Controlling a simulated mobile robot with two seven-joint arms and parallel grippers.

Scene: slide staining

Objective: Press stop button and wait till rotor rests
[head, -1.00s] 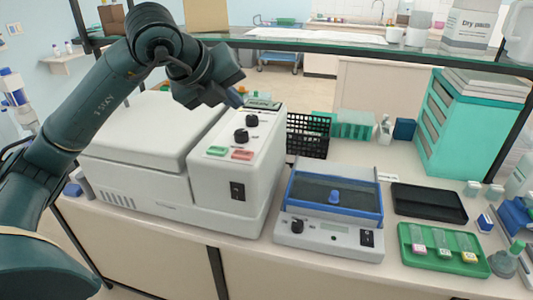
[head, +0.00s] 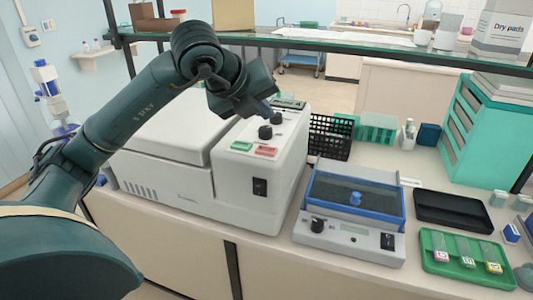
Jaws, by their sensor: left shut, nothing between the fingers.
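The white centrifuge (head: 170,185) stands at the left of the bench with its lid (head: 170,125) closed, so its rotor is hidden. Its front panel carries a green button (head: 242,146), a red button (head: 266,151), two black knobs, a small display (head: 289,103) and a black switch (head: 260,187). My left gripper (head: 267,110) is shut and empty. Its tip is over the upper part of the panel, near the upper knob (head: 277,118) and above the red button in the picture. I cannot tell whether it touches the panel. My right gripper is out of view.
A blue-framed device (head: 350,240) stands right of the centrifuge. Beyond it are a black tray (head: 453,222) and a green tray (head: 440,268) with slides. A black basket (head: 330,150) stands behind. A glass shelf (head: 370,52) crosses above the bench.

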